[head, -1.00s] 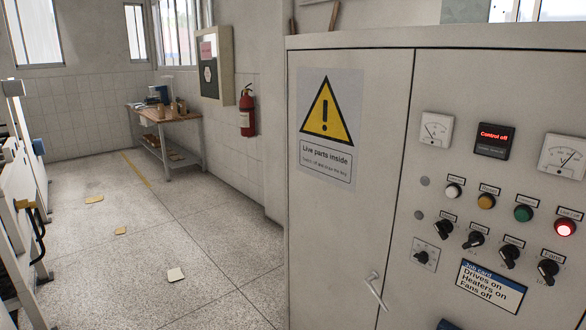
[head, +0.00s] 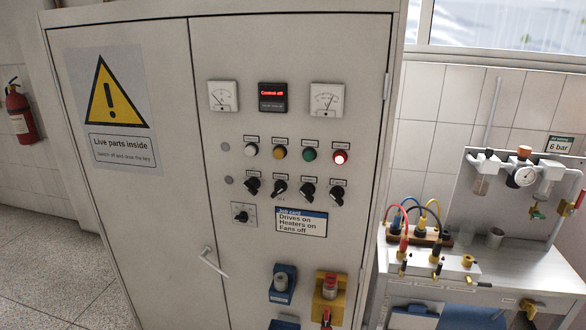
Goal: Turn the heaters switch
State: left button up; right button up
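A grey control cabinet (head: 210,270) fills the middle of the head view. A row of black rotary switches crosses its right door: the first (head: 252,187), second (head: 279,188), third (head: 308,192) and one at the right end (head: 337,195). Their labels are too small to read now, so I cannot tell for sure which is the heaters switch. The job card (head: 301,222) below reads drives on, heaters on, fans off. A display (head: 272,96) reads "Control off". The red lamp (head: 340,157) is lit. Neither of my grippers is in view.
A smaller selector (head: 242,214) and the door handle (head: 213,262) are lower on the cabinet. A blue socket (head: 283,284) and a red knob on a yellow plate (head: 330,288) stick out below. A bench with cables and a gauge (head: 523,176) stands at right. Floor at left is clear.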

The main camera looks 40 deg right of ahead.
aim_at(306, 192)
jog(key=k+l+z, duration=0.1)
jog(key=z, duration=1.05)
